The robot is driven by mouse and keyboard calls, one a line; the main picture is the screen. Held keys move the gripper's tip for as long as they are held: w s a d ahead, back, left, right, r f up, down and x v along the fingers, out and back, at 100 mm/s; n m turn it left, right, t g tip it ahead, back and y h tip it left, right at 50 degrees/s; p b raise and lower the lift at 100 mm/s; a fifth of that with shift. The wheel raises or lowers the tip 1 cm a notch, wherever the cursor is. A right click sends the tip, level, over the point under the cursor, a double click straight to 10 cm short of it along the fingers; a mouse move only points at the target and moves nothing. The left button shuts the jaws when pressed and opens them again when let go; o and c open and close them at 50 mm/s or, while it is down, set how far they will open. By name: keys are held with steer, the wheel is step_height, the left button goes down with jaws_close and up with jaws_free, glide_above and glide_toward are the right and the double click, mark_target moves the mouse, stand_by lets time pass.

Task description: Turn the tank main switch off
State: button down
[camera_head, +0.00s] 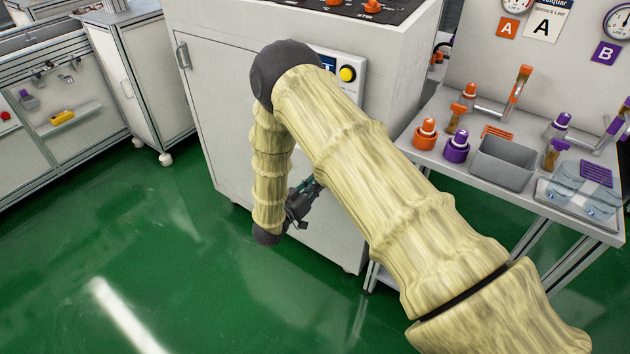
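My gripper (312,187) hangs low in front of the white cabinet (215,110), mostly behind my arm. Its dark fingers and a teal part show, but whether it is open or shut is not clear. On the cabinet's front, a small panel (359,63) carries a yellow round button (347,74) and a blue label partly hidden by my arm. Orange knobs, one of them the right knob (373,6), sit on the dark top panel (398,10), cut by the frame's top edge. I cannot tell which control is the tank main switch.
Gauges and A and B signs are on the wall behind. A wheeled cabinet (150,80) stands at left. The green floor (130,240) at front left is clear.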

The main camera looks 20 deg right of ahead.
steer(key=shift+a+n+p, duration=0.1)
steer(key=shift+n+p, duration=0.35)
steer(key=shift+n, duration=0.95)
steer(key=shift+f, duration=0.1)
steer(key=c, duration=1.6)
jaws_free()
steer(key=shift+o, duration=0.2)
steer(key=v, duration=1.2)
steer(key=shift+s, duration=0.1)
